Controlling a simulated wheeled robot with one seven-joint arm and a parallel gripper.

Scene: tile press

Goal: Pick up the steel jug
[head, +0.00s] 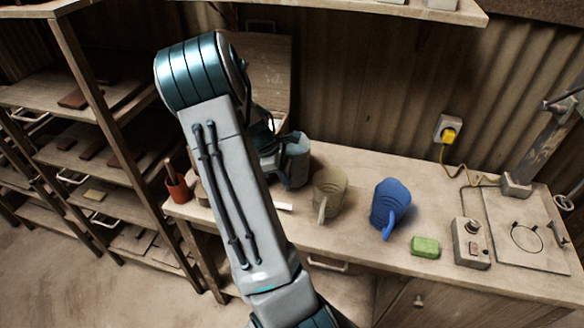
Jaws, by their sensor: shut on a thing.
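A grey-blue steel jug (298,149) stands at the back of the workbench, just right of my arm. My gripper (284,170) is at this jug, with its dark parts against the jug's left and front side. The gripper is shut on the jug. My arm and gripper hide the jug's left side and much of its lower part. I cannot tell whether its base touches the bench.
A beige jug (331,184) stands close on the right, then a blue jug (388,203) and a green sponge (425,247). A control box (470,243) and press plate (514,228) are farther right. A reddish pot (177,188) is left. A shelf (420,10) overhangs the bench.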

